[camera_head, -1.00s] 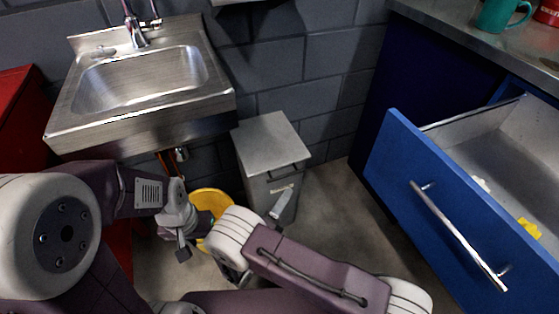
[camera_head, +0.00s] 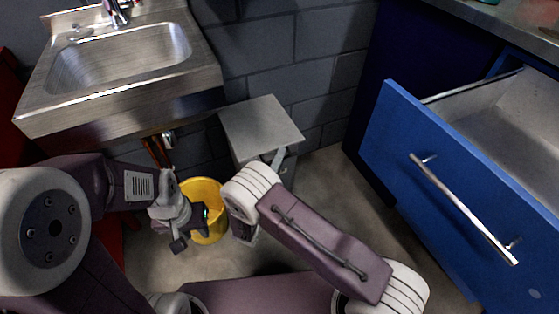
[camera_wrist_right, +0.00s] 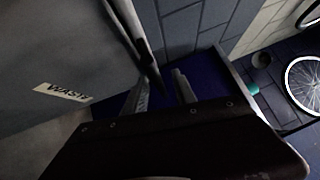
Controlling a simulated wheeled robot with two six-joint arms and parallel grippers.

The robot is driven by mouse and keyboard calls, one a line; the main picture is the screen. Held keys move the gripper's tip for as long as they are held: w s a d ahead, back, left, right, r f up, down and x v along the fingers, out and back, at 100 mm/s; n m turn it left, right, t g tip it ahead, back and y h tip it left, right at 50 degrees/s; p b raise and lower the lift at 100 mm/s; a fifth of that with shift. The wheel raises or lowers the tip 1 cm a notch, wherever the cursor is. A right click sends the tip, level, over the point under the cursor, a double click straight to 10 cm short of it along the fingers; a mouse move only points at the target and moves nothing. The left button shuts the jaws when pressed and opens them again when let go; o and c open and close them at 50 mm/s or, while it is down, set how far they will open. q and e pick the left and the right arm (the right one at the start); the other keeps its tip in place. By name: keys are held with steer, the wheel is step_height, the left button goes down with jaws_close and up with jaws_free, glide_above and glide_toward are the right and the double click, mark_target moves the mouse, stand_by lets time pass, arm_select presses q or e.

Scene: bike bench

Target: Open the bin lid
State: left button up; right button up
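The grey metal bin (camera_head: 286,172) stands on the floor against the wall, right of the sink. Its flat lid (camera_head: 260,124) looks closed. In the right wrist view the bin front shows a white label reading WASTE (camera_wrist_right: 62,92), and a dark handle (camera_wrist_right: 148,62) juts from the lid edge. My right gripper (camera_head: 279,157) is at the lid's front edge. In the wrist view its two fingers (camera_wrist_right: 160,92) are apart, with the handle's end near the gap; contact cannot be told. My left gripper (camera_head: 191,231) is open and empty, in front of the yellow bucket.
The steel sink (camera_head: 125,100) is mounted left of the bin. A yellow bucket (camera_head: 207,197) stands on the floor below it. A blue drawer (camera_head: 455,190) is pulled out at the right. Floor between bin and drawer is clear. A bicycle wheel (camera_wrist_right: 305,82) shows in the wrist view.

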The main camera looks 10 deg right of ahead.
jaws_close()
stand_by(1.4)
